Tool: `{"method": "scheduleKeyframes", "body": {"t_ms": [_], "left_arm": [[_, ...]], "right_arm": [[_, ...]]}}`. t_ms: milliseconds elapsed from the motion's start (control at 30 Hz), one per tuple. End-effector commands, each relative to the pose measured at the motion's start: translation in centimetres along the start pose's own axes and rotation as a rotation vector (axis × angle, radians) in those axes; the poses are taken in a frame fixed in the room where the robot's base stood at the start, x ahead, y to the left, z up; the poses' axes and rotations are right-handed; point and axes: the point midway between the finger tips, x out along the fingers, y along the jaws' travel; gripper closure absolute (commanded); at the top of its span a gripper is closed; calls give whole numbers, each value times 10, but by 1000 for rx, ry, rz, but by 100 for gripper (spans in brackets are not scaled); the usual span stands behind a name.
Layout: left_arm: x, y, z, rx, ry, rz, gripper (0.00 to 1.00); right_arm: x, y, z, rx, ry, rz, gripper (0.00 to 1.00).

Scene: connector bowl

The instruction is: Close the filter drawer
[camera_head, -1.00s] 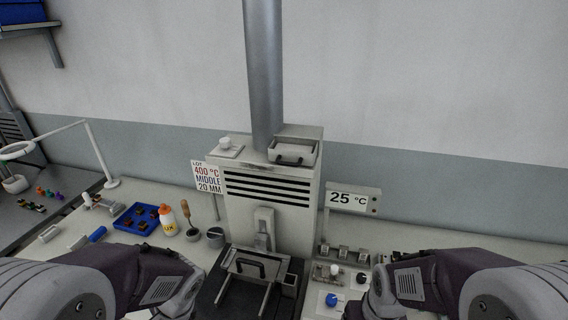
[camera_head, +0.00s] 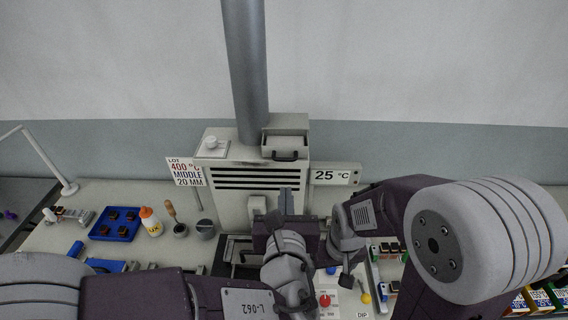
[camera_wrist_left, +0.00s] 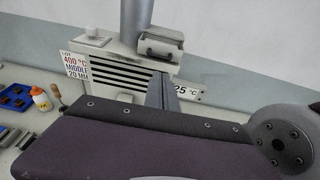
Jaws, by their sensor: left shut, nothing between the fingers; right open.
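The filter drawer (camera_head: 286,148) is at the top right of the grey furnace unit, with a dark handle on its front. It also shows in the left wrist view (camera_wrist_left: 160,48). How far it stands out is hard to judge. My left gripper (camera_head: 286,200) is shut and empty, fingers pointing up, in front of the furnace and below the drawer in the picture. Its fingers (camera_wrist_left: 163,90) also show in the left wrist view, apart from the drawer. My right gripper (camera_head: 347,278) is low at the right over the bench, open and partly hidden by its wrist.
A metal pipe (camera_head: 246,70) rises beside the drawer. A temperature sign (camera_head: 331,176) stands right of the furnace, a lot sign (camera_head: 186,173) left. A blue tray (camera_head: 116,223) and a bottle (camera_head: 150,222) sit on the left bench. The space before the drawer looks clear.

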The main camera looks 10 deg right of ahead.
Motion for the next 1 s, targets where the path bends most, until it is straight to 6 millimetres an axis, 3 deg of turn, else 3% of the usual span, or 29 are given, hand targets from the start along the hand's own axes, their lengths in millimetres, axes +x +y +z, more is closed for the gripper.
{"method": "scheduleKeyframes", "body": {"t_ms": [400,600,767,1000], "left_arm": [[88,3,2,2,5,7,100],[119,2,2,1,5,6,100],[131,2,0,0,4,4,100],[132,2,-1,0,3,2,100]], "right_arm": [[-28,-1,-3,0,0,0,21],[-43,-1,-5,0,1,0,21],[-46,-1,-5,0,1,0,21],[-46,-1,-5,0,0,0,21]]}}
